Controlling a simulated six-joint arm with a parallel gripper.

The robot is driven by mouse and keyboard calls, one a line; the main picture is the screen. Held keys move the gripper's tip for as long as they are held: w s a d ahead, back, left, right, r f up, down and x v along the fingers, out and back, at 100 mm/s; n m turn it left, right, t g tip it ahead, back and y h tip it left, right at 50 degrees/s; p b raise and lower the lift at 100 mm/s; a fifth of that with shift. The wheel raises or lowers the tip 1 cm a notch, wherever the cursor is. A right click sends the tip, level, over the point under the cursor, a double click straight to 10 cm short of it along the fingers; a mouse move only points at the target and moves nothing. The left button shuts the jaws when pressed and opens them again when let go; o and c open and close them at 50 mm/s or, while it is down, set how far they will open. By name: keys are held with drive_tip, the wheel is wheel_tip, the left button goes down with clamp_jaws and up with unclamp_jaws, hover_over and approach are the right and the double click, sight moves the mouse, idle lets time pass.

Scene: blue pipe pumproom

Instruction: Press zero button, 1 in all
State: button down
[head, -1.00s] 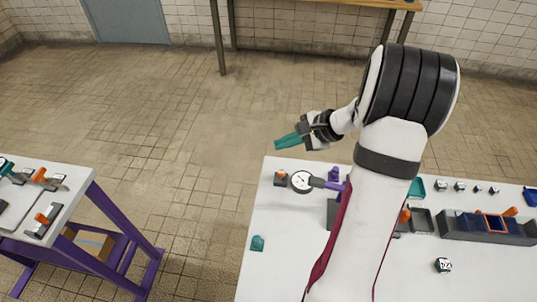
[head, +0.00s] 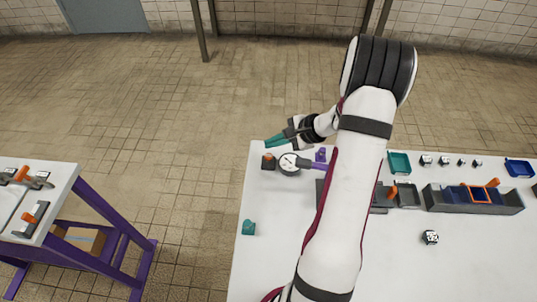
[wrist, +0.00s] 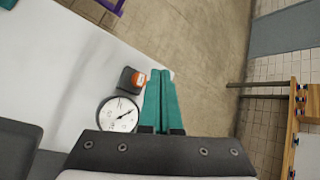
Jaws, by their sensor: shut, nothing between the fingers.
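A small dark box with an orange button (head: 268,161) stands beside the round white-faced gauge (head: 289,164), near the back left corner of the white table. I take this for the zero button; no label is readable. In the wrist view, the orange button (wrist: 137,80) is just left of my fingers, and the gauge (wrist: 118,116) is below it. My gripper (head: 266,142) has teal fingers, shut and empty. In the head view the fingers show just above the box, by the table's back edge. The button looks clear of them; the height gap is hard to judge.
The gauge joins a purple pipe piece (head: 320,158) to its right. A teal block (head: 249,227) lies at the table's left edge. Trays and small dice-like cubes are on the right. A separate white table with purple legs (head: 105,220) stands left, across open floor.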

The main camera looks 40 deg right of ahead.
sight(267, 154)
drive_tip(key=shift+f, duration=1)
drive_tip(key=shift+f, duration=0.15)
idle(1.2)
drive_tip(key=shift+f, duration=0.25)
drive_tip(key=shift+f, duration=0.95)
idle(0.8)
drive_tip(key=shift+r, duration=1.4)
wheel_tip(267, 154, up, 5)
